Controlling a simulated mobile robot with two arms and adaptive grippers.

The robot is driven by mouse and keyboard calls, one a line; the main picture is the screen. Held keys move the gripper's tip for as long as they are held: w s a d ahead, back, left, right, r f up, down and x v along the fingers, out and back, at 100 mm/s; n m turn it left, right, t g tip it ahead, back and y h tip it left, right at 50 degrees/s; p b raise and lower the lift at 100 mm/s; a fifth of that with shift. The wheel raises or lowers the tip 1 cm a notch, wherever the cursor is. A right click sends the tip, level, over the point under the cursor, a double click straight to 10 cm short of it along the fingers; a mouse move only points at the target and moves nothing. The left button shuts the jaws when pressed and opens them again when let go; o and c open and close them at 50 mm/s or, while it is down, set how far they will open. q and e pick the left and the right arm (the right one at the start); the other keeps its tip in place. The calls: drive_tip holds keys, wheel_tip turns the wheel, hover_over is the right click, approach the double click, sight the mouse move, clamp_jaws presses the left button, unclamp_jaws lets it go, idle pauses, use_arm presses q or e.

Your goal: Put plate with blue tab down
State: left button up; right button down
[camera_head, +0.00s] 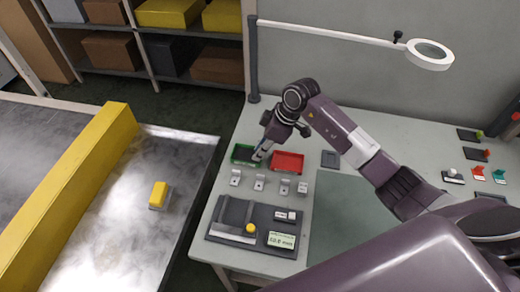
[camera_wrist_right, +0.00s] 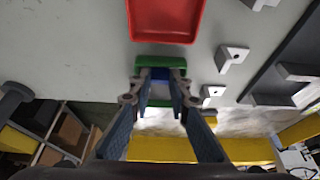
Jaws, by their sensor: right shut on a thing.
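My right gripper (camera_head: 259,155) reaches down to the green tray (camera_head: 239,158) at the left part of the bench. In the right wrist view the fingers of my right gripper (camera_wrist_right: 160,90) are closed on a small blue piece (camera_wrist_right: 160,73), seemingly the blue tab of the plate. The piece is in front of the green tray (camera_wrist_right: 173,62) in that view. The rest of the plate is hidden by the fingers, and I cannot tell whether it touches the tray. My left gripper is not in view.
A red tray (camera_head: 287,162) stands just right of the green one. Several small grey holders (camera_head: 259,182) stand in a row in front, and a dark fixture (camera_head: 226,240) is nearer. A conveyor carries a yellow-topped block (camera_head: 158,194) at left. The green mat (camera_head: 350,215) is clear.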

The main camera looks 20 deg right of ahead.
drive_tip(key=c, duration=2.1)
unclamp_jaws()
drive_tip(key=shift+d+r, duration=0.15)
drive_tip(key=shift+r, duration=0.3)
drive_tip(key=b+v, duration=0.1)
drive_tip(key=v, duration=1)
drive_tip(key=shift+s, duration=0.2)
